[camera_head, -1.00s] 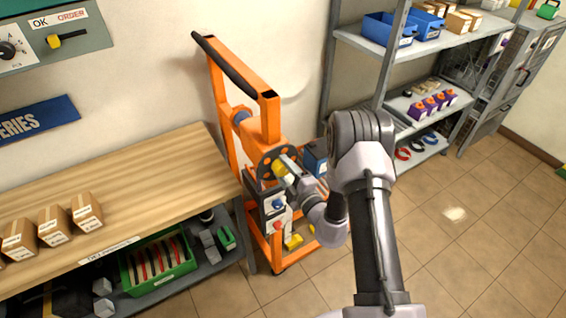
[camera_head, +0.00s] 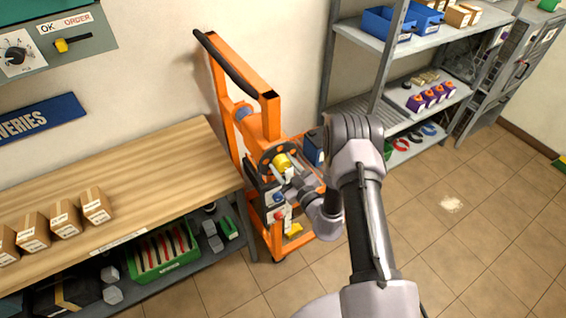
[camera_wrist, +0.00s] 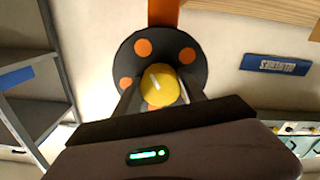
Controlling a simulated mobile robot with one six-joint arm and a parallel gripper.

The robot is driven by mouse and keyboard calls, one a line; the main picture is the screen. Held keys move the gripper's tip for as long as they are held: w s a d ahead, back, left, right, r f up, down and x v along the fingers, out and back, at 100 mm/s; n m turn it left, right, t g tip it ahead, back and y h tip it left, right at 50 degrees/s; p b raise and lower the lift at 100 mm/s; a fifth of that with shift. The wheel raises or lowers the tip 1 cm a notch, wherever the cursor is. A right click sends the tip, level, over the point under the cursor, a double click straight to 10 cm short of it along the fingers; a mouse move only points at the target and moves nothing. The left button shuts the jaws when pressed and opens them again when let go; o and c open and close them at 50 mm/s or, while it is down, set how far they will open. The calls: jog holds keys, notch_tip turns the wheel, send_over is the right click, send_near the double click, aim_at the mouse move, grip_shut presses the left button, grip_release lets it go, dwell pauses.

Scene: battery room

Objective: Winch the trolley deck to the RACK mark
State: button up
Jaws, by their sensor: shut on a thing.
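The orange trolley (camera_head: 270,118) stands between the workbench and the shelf rack. A dark winch wheel with orange spots (camera_wrist: 143,48) is on its side, with a yellow knob (camera_wrist: 160,85) that also shows in the head view (camera_head: 282,161). My gripper (camera_wrist: 160,98) is shut on the yellow knob, a finger on each side of it. In the head view my gripper (camera_head: 290,168) is at the wheel and partly hides it. A blue box (camera_head: 313,148) shows on the trolley behind my arm. I cannot make out the deck's height or a RACK mark.
A wooden workbench (camera_head: 150,165) with several cartons and a green crate (camera_head: 165,272) below is at left. A grey shelf rack (camera_head: 350,32) stands behind my arm.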

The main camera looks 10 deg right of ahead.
jog(key=m+p, duration=0.1)
jog(key=m, duration=0.4)
jog(key=shift+m, duration=2.4)
jog(key=o, duration=1.4)
jog(key=v, duration=1.7)
jog(key=shift+s, duration=0.2)
